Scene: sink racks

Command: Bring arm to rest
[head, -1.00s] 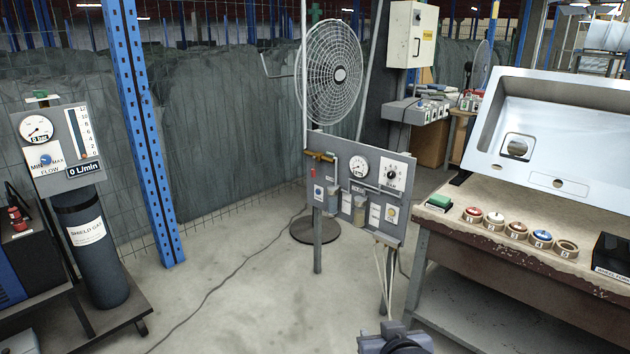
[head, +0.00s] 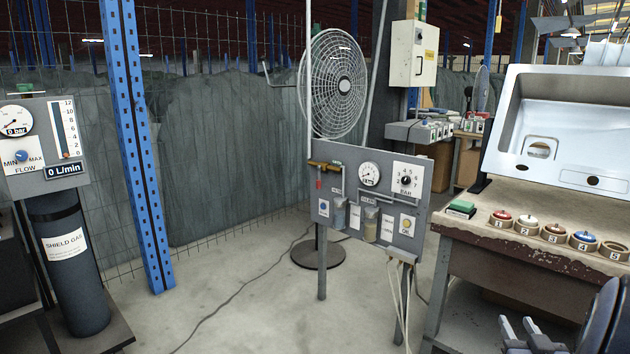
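My gripper (head: 522,336) shows at the bottom right of the head view, with two grey fingertips pointing up and a gap between them. It is open and nothing shows between the fingers. A dark round part of my arm stands to its right at the picture's edge. The gripper is in front of the workbench (head: 500,268), low in the picture; the rest of the arm is cut off by the frame.
A control panel (head: 340,167) with gauges stands in the middle, with a fan (head: 335,85) behind it. Numbered round holders (head: 553,232) line the bench before a metal sink (head: 570,110). A gas cylinder (head: 70,275) stands left.

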